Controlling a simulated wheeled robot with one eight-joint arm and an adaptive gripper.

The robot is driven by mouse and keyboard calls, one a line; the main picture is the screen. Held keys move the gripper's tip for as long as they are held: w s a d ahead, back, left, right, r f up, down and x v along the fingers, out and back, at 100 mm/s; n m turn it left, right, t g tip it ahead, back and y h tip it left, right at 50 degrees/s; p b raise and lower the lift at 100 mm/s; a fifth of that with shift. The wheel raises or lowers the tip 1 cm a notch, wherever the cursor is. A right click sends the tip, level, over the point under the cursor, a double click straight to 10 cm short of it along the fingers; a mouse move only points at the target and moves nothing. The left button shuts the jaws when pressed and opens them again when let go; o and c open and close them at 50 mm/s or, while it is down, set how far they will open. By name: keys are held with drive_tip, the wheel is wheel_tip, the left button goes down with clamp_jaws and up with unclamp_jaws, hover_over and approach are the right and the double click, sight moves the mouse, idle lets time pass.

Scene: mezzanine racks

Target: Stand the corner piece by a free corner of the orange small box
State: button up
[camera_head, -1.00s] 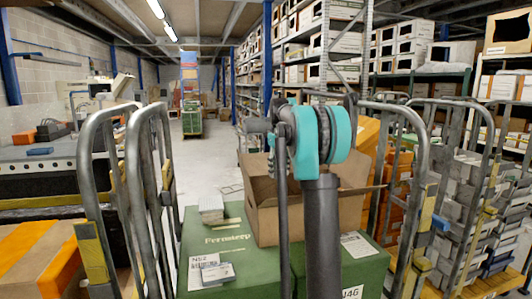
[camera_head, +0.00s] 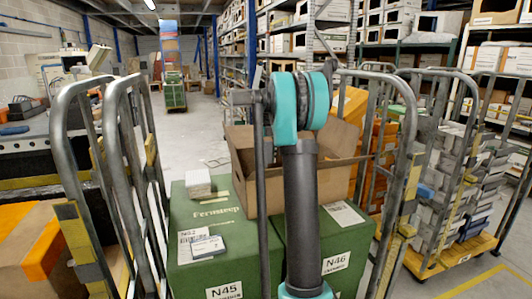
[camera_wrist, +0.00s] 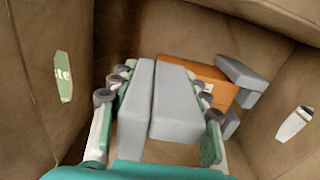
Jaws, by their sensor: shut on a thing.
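In the wrist view, my gripper (camera_wrist: 164,82) is shut on a grey corner piece (camera_wrist: 176,103), whose two flat wings show between the fingers. The orange small box (camera_wrist: 198,73) lies just beyond the held piece, partly hidden by it. I cannot tell whether they touch. Another grey corner piece (camera_wrist: 242,78) is at the right end of the orange box. All are inside an open brown cardboard box (camera_head: 243,165). In the head view my arm reaches down by that box, and my gripper and the orange small box are hidden.
The cardboard box's brown walls (camera_wrist: 55,25) close around the gripper. It stands on green boxes (camera_head: 200,225). A small white stack (camera_head: 198,183) sits left of it. Metal cart frames (camera_head: 125,150) stand at left and right. Racks with boxes line the back right.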

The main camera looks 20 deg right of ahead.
drive_tip(key=shift+s+f, duration=0.1)
drive_tip(key=shift+f, duration=3.4)
drive_tip(key=shift+c, duration=1.2)
drive_tip(key=shift+f, duration=1.9)
drive_tip(key=shift+c, duration=0.2)
drive_tip(key=o, duration=1.1)
wheel_tip(320, 180, up, 12)
drive_tip(key=shift+f, duration=0.1)
